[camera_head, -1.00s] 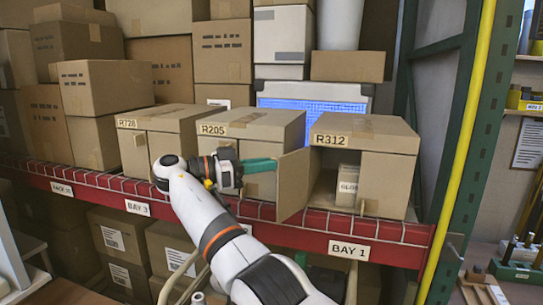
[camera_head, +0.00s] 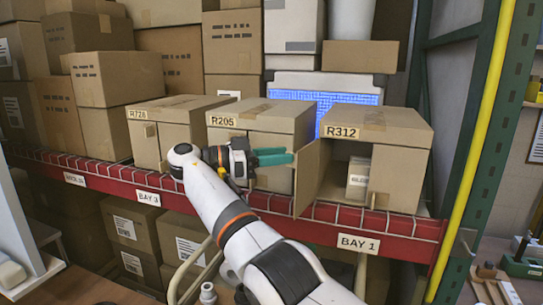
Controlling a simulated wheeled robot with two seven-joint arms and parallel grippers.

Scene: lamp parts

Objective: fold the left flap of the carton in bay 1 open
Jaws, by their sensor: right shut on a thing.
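The bay 1 carton, labelled R312 (camera_head: 385,133), stands on the red-fronted shelf with its left half open. Its left flap (camera_head: 311,180) stands swung out toward me from the carton's left edge. The right front half (camera_head: 397,180) is covered. A small labelled box (camera_head: 358,178) shows inside. My right gripper (camera_head: 290,156) comes from the left with green fingers, which meet the flap's outer edge and are shut on it. The exact grip at the fingertips is too small to make out. My left gripper is not in view.
Carton R205 (camera_head: 272,115) stands close behind my right gripper, with carton R728 (camera_head: 160,115) further left. A green post (camera_head: 494,130) and yellow pole (camera_head: 468,150) bound the right side. The red shelf edge (camera_head: 325,222) runs below the flap.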

